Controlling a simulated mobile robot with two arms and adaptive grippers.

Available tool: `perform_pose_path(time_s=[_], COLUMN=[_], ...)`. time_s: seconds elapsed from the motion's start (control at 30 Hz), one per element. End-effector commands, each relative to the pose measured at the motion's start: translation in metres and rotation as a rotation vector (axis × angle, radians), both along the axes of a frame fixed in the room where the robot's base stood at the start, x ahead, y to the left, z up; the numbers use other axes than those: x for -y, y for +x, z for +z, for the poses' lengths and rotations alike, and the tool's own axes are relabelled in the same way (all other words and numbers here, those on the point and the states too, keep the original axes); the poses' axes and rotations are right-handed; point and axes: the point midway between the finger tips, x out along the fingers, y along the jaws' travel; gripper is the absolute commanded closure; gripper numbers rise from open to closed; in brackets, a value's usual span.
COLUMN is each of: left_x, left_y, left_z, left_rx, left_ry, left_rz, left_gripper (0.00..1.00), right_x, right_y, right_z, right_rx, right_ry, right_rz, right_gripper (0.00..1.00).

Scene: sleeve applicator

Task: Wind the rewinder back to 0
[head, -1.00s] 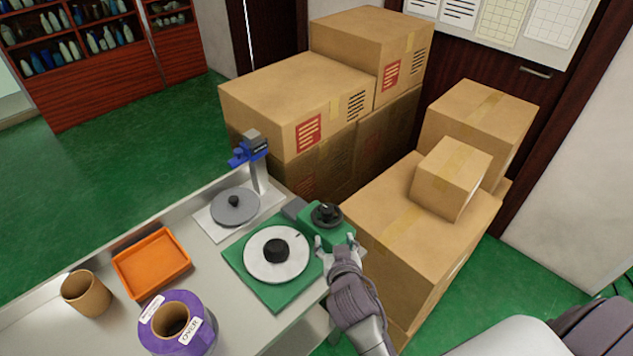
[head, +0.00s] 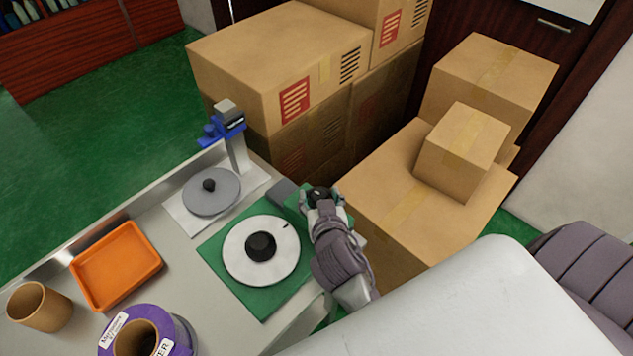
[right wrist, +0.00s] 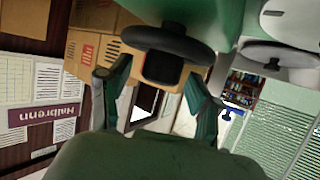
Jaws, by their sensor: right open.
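The rewinder is a green unit (head: 263,296) on the bench, with a white disc (head: 240,267) around a black hub (head: 260,246). A short dark mark shows near the disc's upper right edge; I cannot read any numbers. A black knob (head: 320,191) sits on the green housing behind the disc. My right gripper (head: 322,200) is at this knob, partly covering it. In the right wrist view its two fingers stand open on either side of the knob's black grip (right wrist: 162,69), with gaps visible. My left gripper is not in view.
A grey disc stand with a blue head (head: 222,124) is left of the rewinder. An orange tray (head: 115,265), a brown cardboard core (head: 40,307) and a purple roll (head: 182,335) are on the bench. Cardboard boxes (head: 400,215) stack close behind and right of the gripper.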

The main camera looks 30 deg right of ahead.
Motion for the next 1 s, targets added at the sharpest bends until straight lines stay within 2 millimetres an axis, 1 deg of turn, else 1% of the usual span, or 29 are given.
perform_pose_path(time_s=[0.03, 0.1, 0.43, 0.47, 0.8, 1.0], left_x=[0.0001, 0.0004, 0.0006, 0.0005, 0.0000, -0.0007], left_y=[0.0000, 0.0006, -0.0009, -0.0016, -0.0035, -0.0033], left_z=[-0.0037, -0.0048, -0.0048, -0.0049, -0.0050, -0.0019], left_rx=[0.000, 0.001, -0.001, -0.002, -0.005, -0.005], left_ry=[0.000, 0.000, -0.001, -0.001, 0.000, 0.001], left_rz=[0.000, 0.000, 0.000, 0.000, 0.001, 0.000], left_gripper=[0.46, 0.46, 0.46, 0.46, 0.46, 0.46], right_x=[-0.0004, -0.0008, -0.0012, -0.0012, -0.0011, -0.0009], right_y=[-0.0012, -0.0022, -0.0027, -0.0027, -0.0025, -0.0026], right_z=[-0.0034, -0.0039, -0.0037, -0.0037, -0.0037, -0.0027], right_rx=[0.000, 0.000, 0.000, 0.000, 0.000, 0.000], right_ry=[0.000, -0.001, -0.001, -0.001, -0.001, -0.001], right_rz=[-0.001, -0.002, -0.003, -0.003, -0.002, 0.009], right_gripper=[0.36, 0.36, 0.36, 0.40, 0.96, 0.97])
